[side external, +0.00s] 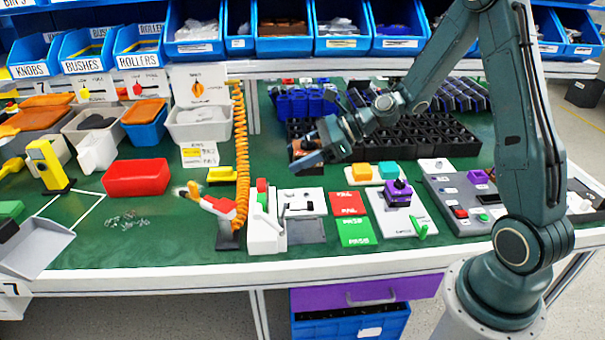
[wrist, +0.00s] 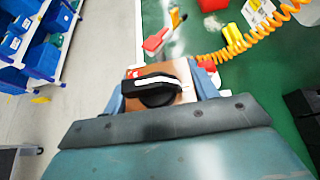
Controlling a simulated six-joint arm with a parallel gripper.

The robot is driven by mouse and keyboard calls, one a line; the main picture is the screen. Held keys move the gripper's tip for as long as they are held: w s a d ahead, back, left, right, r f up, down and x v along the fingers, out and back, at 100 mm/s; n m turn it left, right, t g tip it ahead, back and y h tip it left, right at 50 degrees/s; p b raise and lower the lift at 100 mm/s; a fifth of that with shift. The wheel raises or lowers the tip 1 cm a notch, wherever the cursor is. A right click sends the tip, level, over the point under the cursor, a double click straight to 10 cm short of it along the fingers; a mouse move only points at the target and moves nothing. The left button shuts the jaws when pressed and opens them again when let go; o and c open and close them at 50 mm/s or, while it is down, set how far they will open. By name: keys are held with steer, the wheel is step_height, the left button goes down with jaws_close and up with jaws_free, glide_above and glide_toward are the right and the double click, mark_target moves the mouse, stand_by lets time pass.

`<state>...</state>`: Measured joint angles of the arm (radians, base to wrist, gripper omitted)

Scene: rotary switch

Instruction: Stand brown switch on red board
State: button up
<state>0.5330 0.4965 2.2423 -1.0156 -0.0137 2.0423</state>
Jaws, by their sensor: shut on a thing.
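The brown switch is between the fingers of my gripper in the wrist view. Its brown body (wrist: 168,70) shows around a black knob with a white bar. My gripper (wrist: 161,92) is shut on the switch. In the side external view, my gripper (side external: 308,152) holds it above the green bench, in front of the black crates, and part of the brown switch (side external: 297,148) shows between the fingers. The red board (side external: 347,203) lies flat on the bench, below and to the right of my gripper, with white lettering and nothing on it. It is not seen in the wrist view.
Black crates (side external: 430,137) stand behind. An orange coiled hose (side external: 241,150) hangs at left.

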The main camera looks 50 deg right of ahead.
steer(key=shift+w+d+m, duration=0.1)
steer(key=shift+d+m, duration=0.3)
steer(key=shift+d, duration=0.2)
steer(key=d+m+t+h, duration=0.3)
steer(key=d+m+h, duration=0.1)
steer(key=d, duration=0.4)
steer(key=m+h, duration=0.4)
steer(key=h, duration=0.1)
glide_above(343, 200)
steer(key=shift+a+r+t, duration=0.1)
steer(key=shift+t, duration=0.2)
steer(key=shift+f, duration=8.2)
steer(key=shift+f, duration=1.8)
